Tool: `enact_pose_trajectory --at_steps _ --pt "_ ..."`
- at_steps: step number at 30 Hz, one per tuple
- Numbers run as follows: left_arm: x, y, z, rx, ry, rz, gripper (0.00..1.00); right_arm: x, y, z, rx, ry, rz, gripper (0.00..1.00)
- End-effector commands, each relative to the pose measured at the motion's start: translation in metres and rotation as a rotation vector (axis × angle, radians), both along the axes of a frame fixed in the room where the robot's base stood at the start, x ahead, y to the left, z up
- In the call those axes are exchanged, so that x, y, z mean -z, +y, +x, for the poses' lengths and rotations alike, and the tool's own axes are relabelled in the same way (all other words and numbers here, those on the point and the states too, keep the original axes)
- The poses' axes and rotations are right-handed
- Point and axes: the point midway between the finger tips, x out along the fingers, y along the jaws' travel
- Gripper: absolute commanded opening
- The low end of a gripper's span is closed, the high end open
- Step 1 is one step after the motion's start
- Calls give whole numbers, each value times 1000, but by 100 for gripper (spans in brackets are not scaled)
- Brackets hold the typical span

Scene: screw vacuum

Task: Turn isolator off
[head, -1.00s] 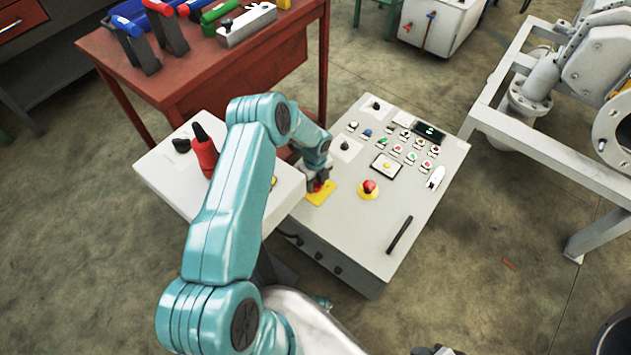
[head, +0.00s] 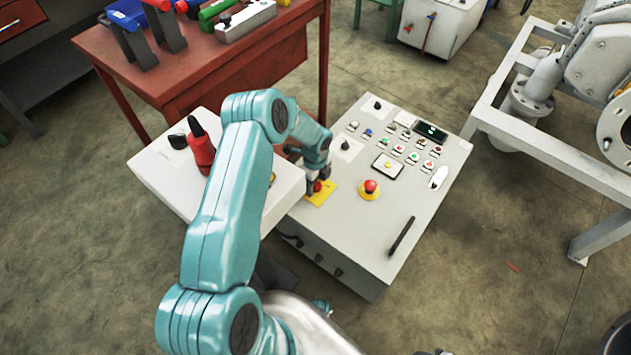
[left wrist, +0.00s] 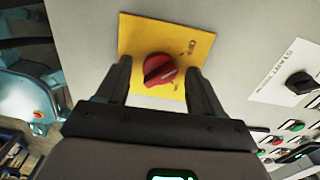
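The isolator is a red rotary knob (left wrist: 160,69) on a yellow plate (left wrist: 193,47) on the sloping grey control panel. In the head view the yellow plate (head: 322,199) is at the panel's left edge, and the red knob (head: 317,186) shows just below my gripper. My left gripper (left wrist: 160,85) is open in the left wrist view, with one finger on each side of the knob and visible gaps to it. The knob's grip bar lies at a slant. Markings on the plate are too small to read surely. My right gripper is not in view.
The control panel (head: 425,205) also carries a red emergency button (head: 370,187) on yellow, several small buttons and a black handle (head: 401,236). A white box top (head: 160,175) with a red-and-black upright handle (head: 200,150) stands left, beside my arm. A red workbench (head: 190,85) stands behind.

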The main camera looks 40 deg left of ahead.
Motion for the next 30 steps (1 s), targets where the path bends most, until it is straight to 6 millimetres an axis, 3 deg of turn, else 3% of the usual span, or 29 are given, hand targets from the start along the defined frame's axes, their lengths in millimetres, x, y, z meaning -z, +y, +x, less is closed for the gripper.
enact_pose_trajectory --at_steps 8,21,25,30 --pt "-12 0 1 2 -2 0 67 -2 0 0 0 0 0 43" --pt "-122 0 1 0 -3 1 67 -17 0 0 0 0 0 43" --pt "-145 0 0 2 -3 1 67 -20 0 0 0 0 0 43" --pt "-161 0 0 0 0 0 67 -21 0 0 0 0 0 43"
